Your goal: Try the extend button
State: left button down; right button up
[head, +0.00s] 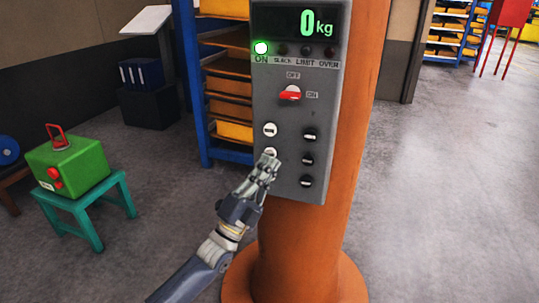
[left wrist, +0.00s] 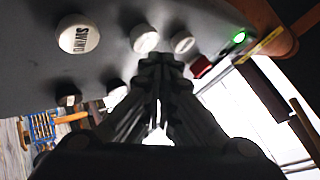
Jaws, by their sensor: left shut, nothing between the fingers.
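A grey control panel (head: 289,190) is mounted on an orange column. I cannot read which one is extend. My left gripper (head: 268,161) is shut and empty, its tips at the lower pale button and partly covering it; I cannot tell whether they touch. My right gripper is not in view.
The display (head: 300,22) reads 0 kg and the green ON lamp (head: 261,48) is lit. A red rotary switch (head: 290,93) sits mid-panel. The orange column (head: 345,120) stands behind. A green box (head: 68,165) rests on a teal stool (head: 85,200) at left. Floor at right is clear.

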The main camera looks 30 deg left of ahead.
pick_arm(q)
jog(key=shift+w, duration=0.1)
dwell(0.4)
jog(key=shift+w+a+h, duration=0.1)
jog(key=shift+w+h, duration=0.2)
jog(key=shift+w+a, duration=0.1)
jog(key=shift+w, duration=0.35)
dwell(0.6)
dwell(0.4)
dwell(1.7)
jog(key=shift+s, duration=0.15)
dwell(1.3)
jog(key=shift+s+d, duration=0.2)
jog(key=shift+s, duration=0.5)
jog(key=shift+s+p, duration=0.1)
jog(key=shift+p, duration=0.2)
